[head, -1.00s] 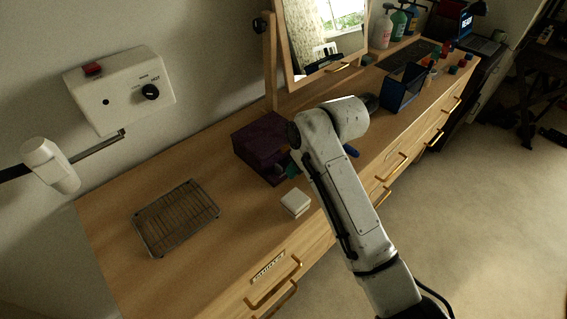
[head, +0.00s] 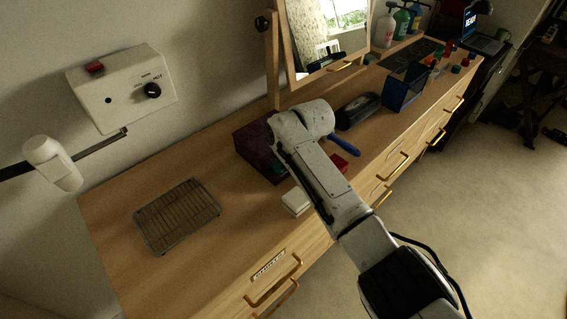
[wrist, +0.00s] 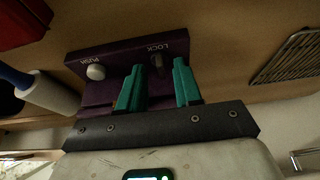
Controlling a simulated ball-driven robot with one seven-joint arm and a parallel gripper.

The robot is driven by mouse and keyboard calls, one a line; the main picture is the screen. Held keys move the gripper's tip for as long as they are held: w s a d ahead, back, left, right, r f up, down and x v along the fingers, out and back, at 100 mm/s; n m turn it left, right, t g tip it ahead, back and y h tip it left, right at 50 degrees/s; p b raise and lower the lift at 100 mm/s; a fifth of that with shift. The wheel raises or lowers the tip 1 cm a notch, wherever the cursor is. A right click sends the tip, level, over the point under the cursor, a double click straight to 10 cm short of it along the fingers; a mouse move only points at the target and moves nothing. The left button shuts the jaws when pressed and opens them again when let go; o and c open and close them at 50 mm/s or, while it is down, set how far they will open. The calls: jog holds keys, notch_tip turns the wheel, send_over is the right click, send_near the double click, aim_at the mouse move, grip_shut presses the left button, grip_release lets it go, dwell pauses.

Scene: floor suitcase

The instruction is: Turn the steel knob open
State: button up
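I cannot tell whether either finger touches the knob. In the head view the purple box (head: 252,152) stands on the wooden dresser top, partly behind my arm. The knob is hidden there.
A white block (head: 294,202) lies in front of the box, and a wire rack (head: 177,215) to the left. A blue-handled tool (head: 344,146), a red item (head: 338,162) and a dark brush-like object (head: 358,110) lie to the right. A mirror (head: 327,40) stands behind.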

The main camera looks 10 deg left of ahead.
jog(key=shift+w+a+f, duration=0.15)
jog(key=shift+f, duration=0.4)
grip_shut()
